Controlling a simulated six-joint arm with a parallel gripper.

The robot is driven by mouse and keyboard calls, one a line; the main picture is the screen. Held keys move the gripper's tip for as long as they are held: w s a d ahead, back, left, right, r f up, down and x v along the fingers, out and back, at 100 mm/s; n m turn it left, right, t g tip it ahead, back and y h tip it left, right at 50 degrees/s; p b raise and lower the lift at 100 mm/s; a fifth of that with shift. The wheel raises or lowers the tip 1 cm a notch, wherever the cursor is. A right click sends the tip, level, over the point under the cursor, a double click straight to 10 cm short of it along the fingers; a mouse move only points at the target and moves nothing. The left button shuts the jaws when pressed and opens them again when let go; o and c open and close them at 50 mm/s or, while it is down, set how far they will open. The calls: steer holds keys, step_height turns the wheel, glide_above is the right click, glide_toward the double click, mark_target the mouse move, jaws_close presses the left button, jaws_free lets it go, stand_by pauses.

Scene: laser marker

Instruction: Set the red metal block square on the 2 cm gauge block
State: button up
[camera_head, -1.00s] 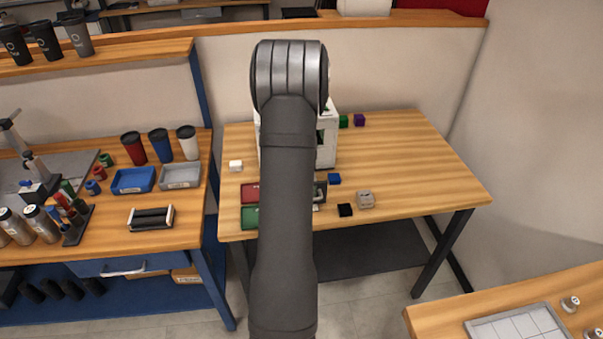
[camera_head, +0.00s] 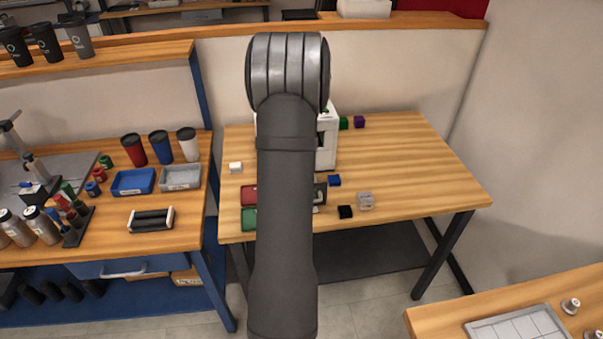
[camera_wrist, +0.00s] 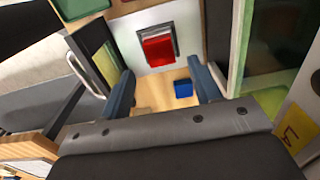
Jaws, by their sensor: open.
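The red metal block (camera_wrist: 157,50) shows in the wrist view, upper middle, with a grey metal-looking piece (camera_wrist: 174,29) showing around its edges. They are on a white surface. Whether the grey piece is the 2 cm gauge block, and how square the red block sits on it, I cannot tell. My gripper (camera_wrist: 161,67) is open, its two blue-grey fingers apart with nothing held between them. The red block appears beyond the fingertips, roughly centred in the gap. In the head view my arm hides the red block and my gripper.
A blue block (camera_head: 334,180) lies on the wooden table (camera_head: 420,170), with a black block (camera_head: 345,211) and a grey block (camera_head: 365,201) nearby. The white machine (camera_head: 327,145) stands behind my arm. Red (camera_head: 249,194) and green (camera_head: 249,217) trays are left. The table's right side is clear.

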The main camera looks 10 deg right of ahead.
step_height(320, 180, up, 7)
stand_by(0.3)
steer(key=shift+f, duration=0.1)
steer(key=shift+f, duration=4.1)
